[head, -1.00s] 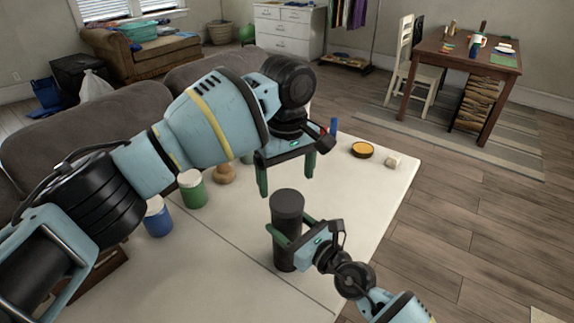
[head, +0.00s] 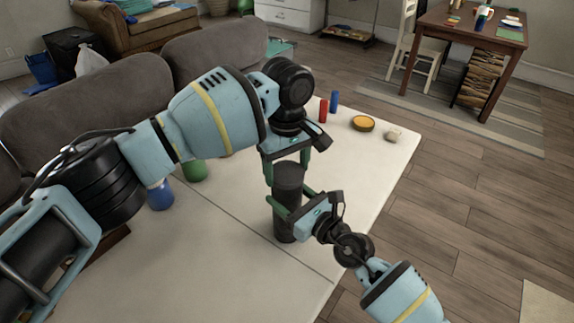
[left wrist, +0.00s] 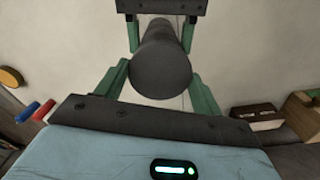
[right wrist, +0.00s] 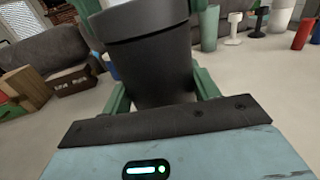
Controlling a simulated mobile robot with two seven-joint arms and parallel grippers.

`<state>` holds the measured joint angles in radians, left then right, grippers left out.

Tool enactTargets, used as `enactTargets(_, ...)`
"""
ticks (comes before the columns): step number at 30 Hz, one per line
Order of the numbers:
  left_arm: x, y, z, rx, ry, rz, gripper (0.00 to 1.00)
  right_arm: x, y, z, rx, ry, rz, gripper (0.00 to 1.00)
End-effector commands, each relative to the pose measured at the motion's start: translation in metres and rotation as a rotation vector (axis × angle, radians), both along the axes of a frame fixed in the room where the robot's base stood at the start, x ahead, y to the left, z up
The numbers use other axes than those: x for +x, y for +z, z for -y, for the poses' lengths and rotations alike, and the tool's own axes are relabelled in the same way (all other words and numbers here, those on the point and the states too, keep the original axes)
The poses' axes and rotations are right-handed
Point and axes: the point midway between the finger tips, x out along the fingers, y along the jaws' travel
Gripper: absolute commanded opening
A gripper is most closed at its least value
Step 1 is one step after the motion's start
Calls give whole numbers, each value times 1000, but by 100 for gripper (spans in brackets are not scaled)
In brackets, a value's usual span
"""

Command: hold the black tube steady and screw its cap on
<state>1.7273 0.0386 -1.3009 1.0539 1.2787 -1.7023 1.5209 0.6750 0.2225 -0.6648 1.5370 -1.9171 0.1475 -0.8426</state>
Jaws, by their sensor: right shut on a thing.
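The black tube (head: 287,219) stands upright on the white table, with its dark cap (head: 288,174) seated on top. In the right wrist view a seam shows between the cap (right wrist: 140,20) and the tube body (right wrist: 155,78); how tight it is I cannot tell. My right gripper (head: 287,204) is shut on the tube from the side, below the cap. My left gripper (head: 287,176) points down from above, open, with a finger on each side of the cap. In the left wrist view the round cap top (left wrist: 160,72) lies between its fingers, with small gaps.
On the white table (head: 370,165) are a red cylinder (head: 323,111), a blue cylinder (head: 334,101), an orange-topped round tin (head: 363,123) and a small pale block (head: 393,135). Green (head: 194,171) and blue (head: 160,196) jars stand left, partly behind my left arm. The table's front is clear.

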Motion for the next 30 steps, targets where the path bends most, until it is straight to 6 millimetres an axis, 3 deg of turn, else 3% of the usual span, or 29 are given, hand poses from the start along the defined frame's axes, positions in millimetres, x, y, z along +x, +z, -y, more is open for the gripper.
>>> enactTargets(5, 0, 0, 0, 0, 0, 0, 39, 0, 0, 0, 0, 0, 0, 0)
enactTargets(11, 0, 0, 0, -1, -79, 0, 39, 0, 0, 0, 0, 0, 0, 0)
enactTargets(30, 0, 0, 0, -2, -1043, 0, 39, 0, 0, 0, -1, 0, -1, 0)
